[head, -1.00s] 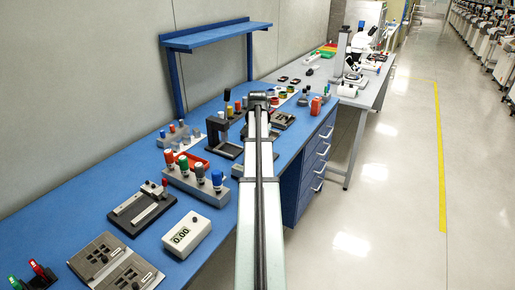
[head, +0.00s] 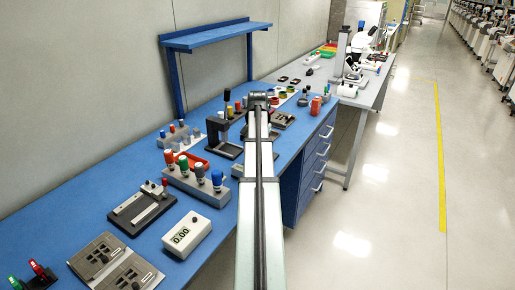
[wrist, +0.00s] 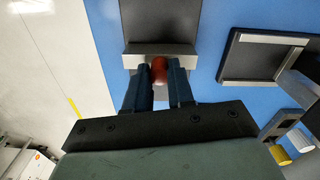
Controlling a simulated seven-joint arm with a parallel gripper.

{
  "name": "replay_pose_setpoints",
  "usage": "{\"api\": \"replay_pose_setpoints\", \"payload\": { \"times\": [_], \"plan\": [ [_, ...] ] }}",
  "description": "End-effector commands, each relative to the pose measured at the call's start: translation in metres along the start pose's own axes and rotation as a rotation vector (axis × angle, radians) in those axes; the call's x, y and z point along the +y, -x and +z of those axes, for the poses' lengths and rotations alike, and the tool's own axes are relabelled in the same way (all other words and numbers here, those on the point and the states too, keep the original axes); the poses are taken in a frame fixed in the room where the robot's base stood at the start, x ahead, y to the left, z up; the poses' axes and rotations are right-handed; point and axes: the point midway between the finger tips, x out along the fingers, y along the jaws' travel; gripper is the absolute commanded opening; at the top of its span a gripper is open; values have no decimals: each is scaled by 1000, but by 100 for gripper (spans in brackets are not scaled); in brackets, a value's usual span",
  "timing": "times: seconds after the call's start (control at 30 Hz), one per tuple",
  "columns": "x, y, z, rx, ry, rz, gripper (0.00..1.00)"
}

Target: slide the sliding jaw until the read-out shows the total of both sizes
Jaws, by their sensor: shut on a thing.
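My gripper (wrist: 159,80) is shut on a round red-brown knob (wrist: 159,70) in the wrist view. The knob sits against a grey metal crossbar (wrist: 133,57), which looks like the sliding jaw, across a dark grey body (wrist: 160,20). The fingers hide part of the knob and bar. In the head view my arm hides the gripper and what it holds. A white box with a read-out (head: 182,236) stands on the bench at the lower left; its display appears to show 0.00.
A dark plate with metal edges (wrist: 262,58) lies right of the gripper. In the head view, a dark rail device with a red knob (head: 143,204), a grey block with coloured-topped pegs (head: 200,184) and a black stand (head: 224,150) stand left of my arm on the blue bench.

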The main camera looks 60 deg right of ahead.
Motion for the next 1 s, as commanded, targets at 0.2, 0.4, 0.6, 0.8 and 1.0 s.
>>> {"api": "replay_pose_setpoints", "payload": {
  "times": [0.2, 0.4, 0.6, 0.8, 1.0],
  "plan": [
    [-1, 0, 6, 0, 1, -1, 0],
    [-7, -1, 42, 0, 3, -2, 0],
    [-11, 0, 58, 0, 1, -1, 0],
    [-11, 0, 57, -1, 0, -1, 0],
    [-11, 0, 57, 0, 0, -1, 42]
  ]
}}
